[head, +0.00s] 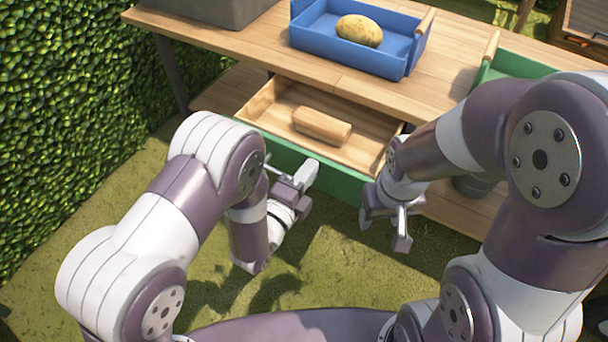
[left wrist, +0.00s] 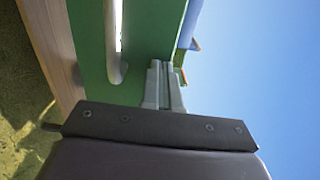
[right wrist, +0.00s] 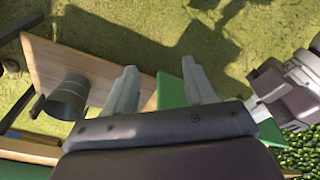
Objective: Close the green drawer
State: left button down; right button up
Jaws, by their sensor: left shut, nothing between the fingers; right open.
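The green drawer (head: 343,186) stands pulled out under the wooden table, with a pale wood inside. A wooden block (head: 321,126) lies in it. Its green front also fills much of the left wrist view (left wrist: 152,32), with a light handle (left wrist: 116,50) on it. My left gripper (head: 306,172) is shut and empty, its tips at the outer side of the green front; I cannot tell whether they touch. In the left wrist view its closed fingers (left wrist: 163,82) point at the front. My right gripper (head: 385,228) is open and empty, near the drawer front's right end.
On the table (head: 345,82) stand a blue tray (head: 395,66) with a potato (head: 359,30), a green tray (head: 520,65) and a grey box (head: 215,10). A metal bucket (right wrist: 68,97) stands on the lower shelf. A hedge (head: 70,90) is at the left; grass is in front.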

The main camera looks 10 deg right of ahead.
aim_at(346, 123)
pick_arm(q)
jog(key=b+x, duration=0.4)
jog(key=x, duration=1.5)
jog(key=shift+w+f, duration=0.1)
jog(key=shift+f, duration=0.1)
jog(key=shift+w+d+r+b, duration=0.1)
jog(key=shift+w+d+b, duration=0.2)
jog(key=shift+w+r, duration=0.1)
jog(key=shift+r, duration=0.15)
jog(key=shift+r, duration=0.2)
